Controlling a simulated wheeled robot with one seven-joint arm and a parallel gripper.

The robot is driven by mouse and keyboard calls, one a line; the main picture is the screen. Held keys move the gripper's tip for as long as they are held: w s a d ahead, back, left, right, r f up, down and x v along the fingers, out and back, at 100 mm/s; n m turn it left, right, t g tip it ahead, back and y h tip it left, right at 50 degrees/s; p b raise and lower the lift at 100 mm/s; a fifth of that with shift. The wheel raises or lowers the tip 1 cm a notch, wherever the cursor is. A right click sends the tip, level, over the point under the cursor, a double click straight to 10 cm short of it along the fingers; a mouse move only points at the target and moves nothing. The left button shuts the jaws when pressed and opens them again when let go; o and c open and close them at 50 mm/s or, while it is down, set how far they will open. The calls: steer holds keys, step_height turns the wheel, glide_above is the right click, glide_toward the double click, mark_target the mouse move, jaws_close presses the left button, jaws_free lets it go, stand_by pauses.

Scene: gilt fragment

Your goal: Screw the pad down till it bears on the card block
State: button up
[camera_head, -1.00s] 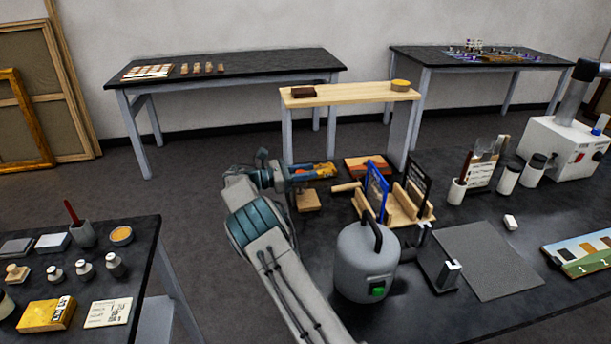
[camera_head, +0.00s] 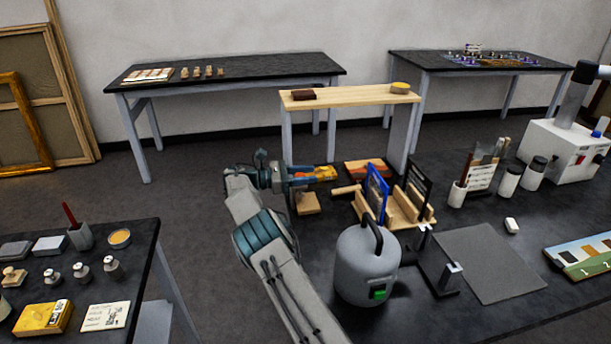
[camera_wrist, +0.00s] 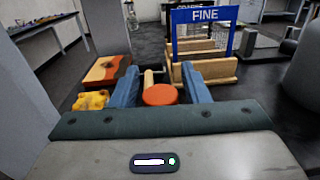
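In the head view my gripper (camera_head: 303,180) hides the disc. A small wooden block (camera_head: 307,204) sits just under the fingers. A yellow-orange piece (camera_head: 326,173) lies just beyond, also seen in the wrist view (camera_wrist: 90,100). No card block can be made out for certain.
A wooden rack (camera_head: 405,212) with a blue frame marked FINE (camera_wrist: 203,28) stands close to the right of my fingers. A painted slab (camera_head: 368,168) lies behind. A grey canister (camera_head: 365,265) stands beside my arm. A grey mat (camera_head: 487,262) lies clear farther right.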

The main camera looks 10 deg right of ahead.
steer(key=shift+o, duration=0.2)
steer(key=s+d+r+b, duration=0.2)
steer(key=s+d+r, duration=0.4)
steer(key=d+r, duration=0.3)
step_height(320, 180, up, 2)
steer(key=shift+s+d, duration=0.15)
steer(key=shift+d, duration=0.25)
stand_by(0.4)
